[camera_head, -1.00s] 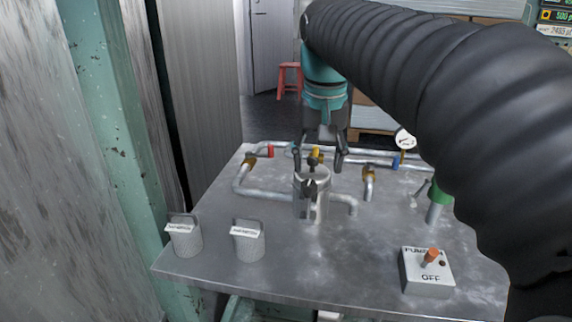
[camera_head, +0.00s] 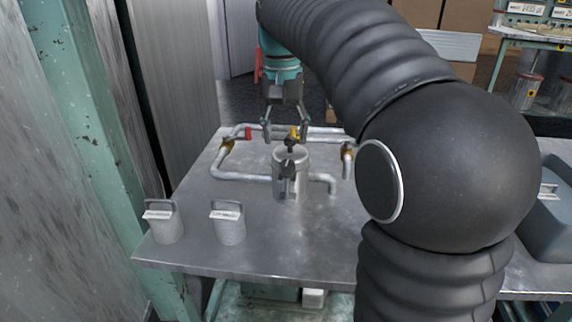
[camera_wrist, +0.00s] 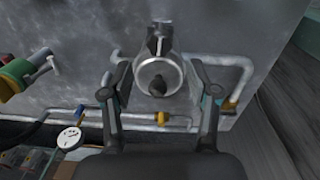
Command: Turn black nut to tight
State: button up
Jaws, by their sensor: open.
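A metal canister (camera_head: 291,178) stands on the metal table. A small black nut (camera_head: 290,142) sits on its top, and a black handle (camera_head: 287,171) is on its front side. In the wrist view the nut (camera_wrist: 158,88) shows as a dark knob in the middle of the canister's round top, with the handle (camera_wrist: 159,40) beyond it. My gripper (camera_head: 286,131) points down near the canister's top. Its two fingers are spread and empty. In the wrist view my gripper (camera_wrist: 157,67) has a finger on either side of the canister, apart from the nut.
Metal pipes (camera_head: 247,177) with coloured fittings run around the canister. A pressure gauge (camera_wrist: 69,138) and a green fitting (camera_wrist: 15,70) show in the wrist view. Two handled weights (camera_head: 229,224) stand at the table's front left. My arm hides the table's right part.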

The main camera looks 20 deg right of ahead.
aim_at(287, 162)
notch_tip(287, 162, down, 7)
jog(key=shift+d+b, duration=0.15)
jog(key=shift+b, duration=0.35)
grip_shut()
jog(key=shift+r, duration=0.1)
